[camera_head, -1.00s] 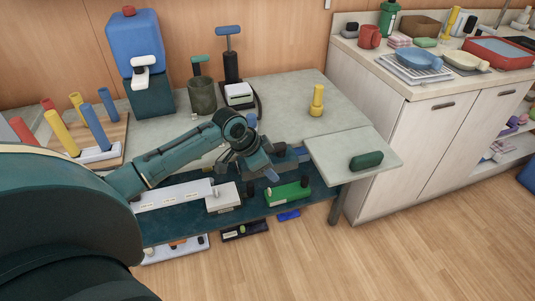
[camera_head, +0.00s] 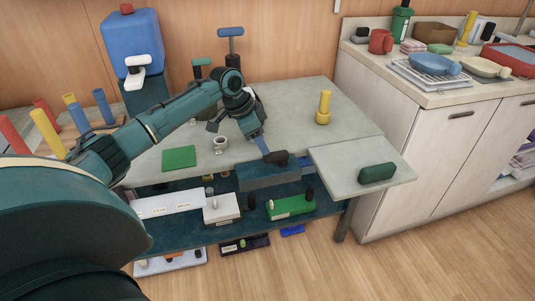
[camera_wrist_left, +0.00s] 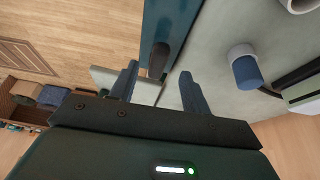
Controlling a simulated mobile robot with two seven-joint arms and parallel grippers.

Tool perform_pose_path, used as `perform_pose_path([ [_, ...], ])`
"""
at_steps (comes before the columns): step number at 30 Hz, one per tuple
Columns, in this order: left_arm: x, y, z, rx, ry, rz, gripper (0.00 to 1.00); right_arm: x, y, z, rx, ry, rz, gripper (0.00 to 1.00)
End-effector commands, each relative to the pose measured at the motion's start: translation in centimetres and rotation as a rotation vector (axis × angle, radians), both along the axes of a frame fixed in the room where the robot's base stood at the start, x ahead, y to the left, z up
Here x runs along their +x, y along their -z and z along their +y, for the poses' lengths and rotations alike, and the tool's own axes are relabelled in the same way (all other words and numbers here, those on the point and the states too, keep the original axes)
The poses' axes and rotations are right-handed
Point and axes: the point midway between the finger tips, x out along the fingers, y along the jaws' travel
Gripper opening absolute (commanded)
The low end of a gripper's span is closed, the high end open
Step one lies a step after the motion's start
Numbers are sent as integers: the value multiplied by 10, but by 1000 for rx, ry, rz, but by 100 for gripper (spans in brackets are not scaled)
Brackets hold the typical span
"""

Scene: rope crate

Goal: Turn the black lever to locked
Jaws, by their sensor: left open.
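The black lever (camera_head: 277,158) sits at the table's front edge, above a dark blue block (camera_head: 268,177). It lies roughly level in the head view. In the left wrist view the lever (camera_wrist_left: 158,59) shows just beyond the fingertips, in front of a teal strip (camera_wrist_left: 174,25). My left gripper (camera_head: 262,146) is close to the lever, its fingers pointing down toward it. In the left wrist view the gripper (camera_wrist_left: 158,78) is open with nothing between its fingers. I cannot tell whether a finger touches the lever. No lock marking is readable. My right gripper is out of view.
A yellow mill (camera_head: 324,108), a white cup (camera_head: 221,144) and a green square (camera_head: 179,158) stand on the grey table. A lower shelf holds a white box (camera_head: 221,209) and a green block (camera_head: 290,205).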

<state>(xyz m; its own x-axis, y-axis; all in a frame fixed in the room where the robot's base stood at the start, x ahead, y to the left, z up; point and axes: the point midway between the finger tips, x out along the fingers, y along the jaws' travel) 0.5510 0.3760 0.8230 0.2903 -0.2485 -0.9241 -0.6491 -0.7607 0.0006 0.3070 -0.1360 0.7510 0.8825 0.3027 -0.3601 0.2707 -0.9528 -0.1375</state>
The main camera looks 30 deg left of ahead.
Motion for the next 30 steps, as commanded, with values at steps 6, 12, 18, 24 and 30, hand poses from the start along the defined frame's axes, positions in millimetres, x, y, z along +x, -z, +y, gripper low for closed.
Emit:
perform_pose_path([
  [6, 11, 37, -10, -1, -1, 1, 47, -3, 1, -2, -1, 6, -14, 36],
  [12, 16, 50, -14, 0, 1, -1, 47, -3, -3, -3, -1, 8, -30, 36],
  [18, 16, 51, -14, 1, 1, -1, 47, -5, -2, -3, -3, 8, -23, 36],
  [24, 16, 51, -14, 1, 1, -1, 39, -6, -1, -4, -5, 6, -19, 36],
  [30, 16, 51, -14, 1, 1, -1, 23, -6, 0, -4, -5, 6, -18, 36],
])
